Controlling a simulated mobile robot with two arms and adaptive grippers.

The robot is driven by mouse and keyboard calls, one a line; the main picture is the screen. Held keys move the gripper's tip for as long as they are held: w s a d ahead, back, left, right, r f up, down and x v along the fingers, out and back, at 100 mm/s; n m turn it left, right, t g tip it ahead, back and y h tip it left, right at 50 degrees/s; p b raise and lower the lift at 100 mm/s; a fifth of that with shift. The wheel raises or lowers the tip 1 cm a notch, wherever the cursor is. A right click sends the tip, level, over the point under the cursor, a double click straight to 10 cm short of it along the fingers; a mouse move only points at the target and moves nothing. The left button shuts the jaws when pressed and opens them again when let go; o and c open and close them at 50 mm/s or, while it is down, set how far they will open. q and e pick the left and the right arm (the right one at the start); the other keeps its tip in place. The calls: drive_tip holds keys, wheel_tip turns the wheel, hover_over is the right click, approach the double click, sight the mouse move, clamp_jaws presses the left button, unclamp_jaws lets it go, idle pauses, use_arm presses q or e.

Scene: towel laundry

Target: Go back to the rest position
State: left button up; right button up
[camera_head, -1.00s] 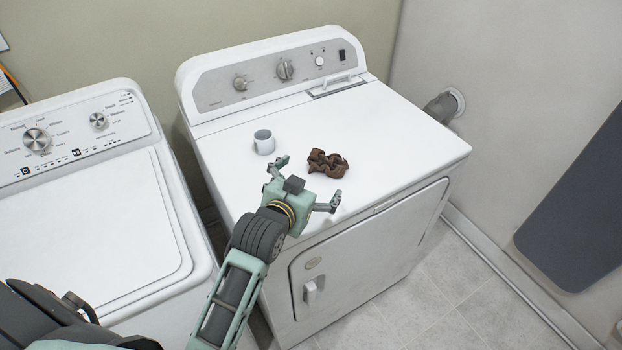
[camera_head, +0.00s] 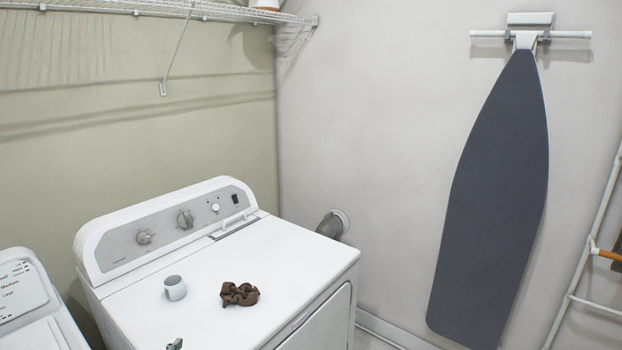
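A brown crumpled cloth (camera_head: 239,294) lies on the white top of the dryer (camera_head: 290,260). In the head view only a small greenish tip of my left gripper (camera_head: 174,344) shows at the bottom edge, in front of the cup and to the left of the cloth. The rest of that gripper and its arm are below the picture, so its opening does not show. My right gripper is not in view.
A light grey cup (camera_head: 175,288) stands on the dryer, left of the cloth. A washer (camera_head: 30,310) is at the lower left. An ironing board (camera_head: 495,200) hangs on the right wall beside a rack (camera_head: 590,245). A wire shelf (camera_head: 225,12) is high up.

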use_arm(q)
drive_tip(key=s+f+g, duration=0.3)
drive_tip(key=s+f, duration=0.1)
drive_tip(key=s, duration=0.6)
drive_tip(key=s+f+g, duration=0.4)
drive_tip(key=s, duration=0.6)
drive_tip(key=s+f+g, duration=0.3)
drive_tip(key=s+f, duration=0.1)
drive_tip(key=s, duration=0.6)
wheel_tip(320, 180, down, 25)
drive_tip(key=g, duration=0.1)
drive_tip(key=s+a+f+g, duration=0.1)
drive_tip(key=s+a+f, duration=0.1)
drive_tip(key=s+f, duration=1.6)
drive_tip(key=shift+a+f+m+g+b, duration=0.25)
drive_tip(key=shift+a+m+g+b, duration=0.05)
drive_tip(key=shift+a+b, duration=0.1)
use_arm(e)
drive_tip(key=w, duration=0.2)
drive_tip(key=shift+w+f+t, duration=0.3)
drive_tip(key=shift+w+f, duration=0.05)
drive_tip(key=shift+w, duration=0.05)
